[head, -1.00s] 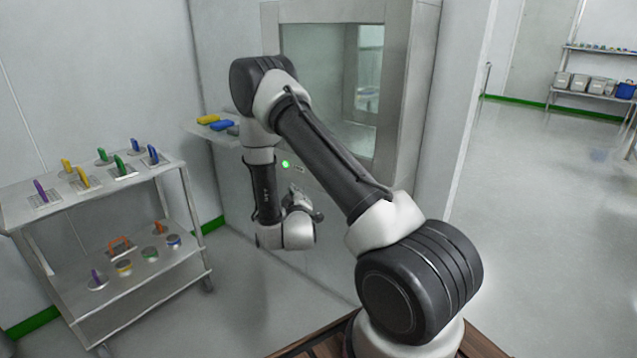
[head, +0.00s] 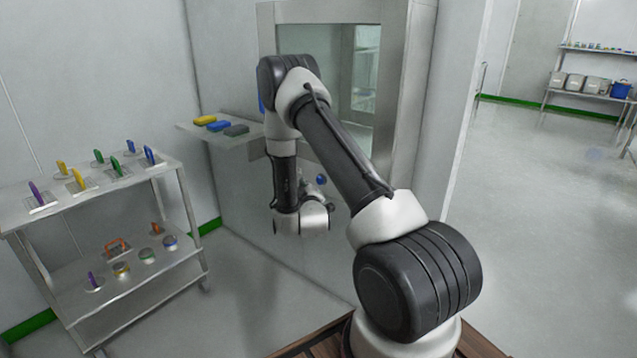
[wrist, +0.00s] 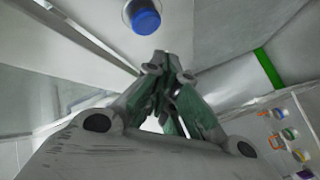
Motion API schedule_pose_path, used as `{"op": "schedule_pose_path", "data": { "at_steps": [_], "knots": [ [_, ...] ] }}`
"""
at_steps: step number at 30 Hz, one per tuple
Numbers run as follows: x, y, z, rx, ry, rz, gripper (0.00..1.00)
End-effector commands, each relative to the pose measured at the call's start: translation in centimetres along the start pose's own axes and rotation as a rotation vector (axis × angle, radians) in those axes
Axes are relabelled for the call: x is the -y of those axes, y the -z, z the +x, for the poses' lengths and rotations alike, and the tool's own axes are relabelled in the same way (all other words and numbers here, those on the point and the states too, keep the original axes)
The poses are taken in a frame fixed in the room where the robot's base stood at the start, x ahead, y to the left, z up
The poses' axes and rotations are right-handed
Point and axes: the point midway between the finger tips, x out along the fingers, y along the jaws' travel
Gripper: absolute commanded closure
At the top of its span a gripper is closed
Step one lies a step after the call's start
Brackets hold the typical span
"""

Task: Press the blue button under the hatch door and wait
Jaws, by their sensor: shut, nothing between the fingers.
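The hatch (head: 355,85) with its glass door is set in the wall behind my arm. The blue button (head: 320,179) sits on the wall panel below the hatch, just right of my forearm. In the wrist view the blue button (wrist: 146,20) is large, at the top, a little beyond and left of the fingertips. My gripper (wrist: 165,62) is shut and empty, its fingertips together and apart from the button in the picture. In the head view my wrist mostly hides the gripper.
A small wall shelf (head: 250,147) with yellow, blue and dark green blocks is left of the hatch. A two-tier steel cart (head: 95,205) with coloured-handled tools stands at the left. The floor between cart and hatch wall is clear.

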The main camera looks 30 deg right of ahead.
Motion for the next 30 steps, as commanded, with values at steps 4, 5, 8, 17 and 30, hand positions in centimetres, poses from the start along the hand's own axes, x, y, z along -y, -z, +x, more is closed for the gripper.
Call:
{"op": "schedule_pose_path", "data": {
  "at_steps": [4,5,8,17,30],
  "knots": [
    [-0.68,-0.64,0.89,0.000,-0.002,0.000,1.00],
    [-0.76,-0.72,0.99,0.000,-0.002,0.000,1.00],
    [-0.89,-0.85,1.22,-0.001,0.000,0.000,1.00],
    [-0.92,-0.90,1.29,-0.001,0.000,0.000,1.00],
    [-0.93,-0.90,1.28,-0.001,0.000,0.000,1.00]
  ]
}}
